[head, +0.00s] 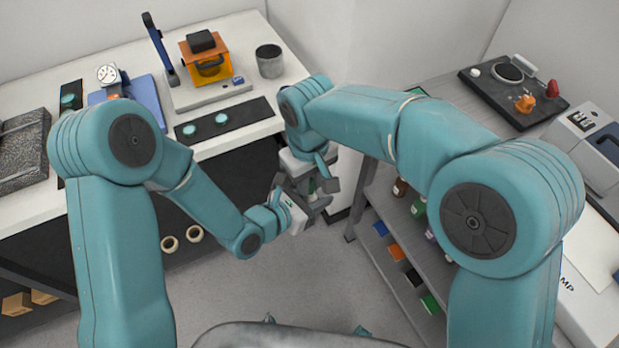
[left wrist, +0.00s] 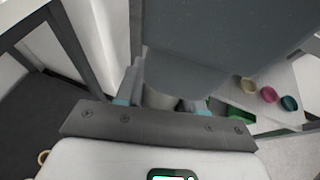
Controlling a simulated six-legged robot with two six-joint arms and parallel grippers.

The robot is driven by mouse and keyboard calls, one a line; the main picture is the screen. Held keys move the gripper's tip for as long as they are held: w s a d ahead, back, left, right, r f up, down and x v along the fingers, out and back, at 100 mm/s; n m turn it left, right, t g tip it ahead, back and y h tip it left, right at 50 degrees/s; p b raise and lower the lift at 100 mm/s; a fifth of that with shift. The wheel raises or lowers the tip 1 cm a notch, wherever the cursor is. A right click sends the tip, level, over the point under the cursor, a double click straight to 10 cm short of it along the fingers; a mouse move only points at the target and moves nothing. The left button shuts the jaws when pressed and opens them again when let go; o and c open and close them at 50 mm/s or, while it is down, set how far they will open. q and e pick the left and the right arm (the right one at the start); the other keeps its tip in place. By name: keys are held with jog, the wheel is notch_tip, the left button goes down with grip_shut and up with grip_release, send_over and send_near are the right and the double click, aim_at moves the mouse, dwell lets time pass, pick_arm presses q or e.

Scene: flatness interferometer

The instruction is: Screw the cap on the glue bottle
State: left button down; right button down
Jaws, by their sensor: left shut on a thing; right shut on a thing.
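My right gripper (head: 326,183) points down from above, where the two hands meet in the middle of the head view. My left gripper (head: 318,205) reaches in from the left just below it, its fingers close to the right one's. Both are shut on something. The glue bottle is mostly hidden: a small pale grey part (left wrist: 162,98) shows between the left fingers in the left wrist view. The cap is hidden by the right gripper, whose grey body (left wrist: 225,40) fills the top of that view. I cannot tell whether cap and bottle touch.
A white bench (head: 30,225) at left carries an orange-framed instrument (head: 207,67), a dark cup (head: 270,62), a dial gauge (head: 108,77) and a granite block (head: 20,150). At right, a grey shelf unit (head: 400,225) holds small bottles and coloured boxes. A black tray (head: 480,85) lies behind.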

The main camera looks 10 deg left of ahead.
jog(key=shift+w+d+f, duration=0.2)
jog(key=shift+f, duration=0.35)
jog(key=c, duration=1)
grip_release()
jog(key=shift+r, duration=2.35)
jog(key=shift+a, duration=0.1)
jog(key=shift+c, duration=0.3)
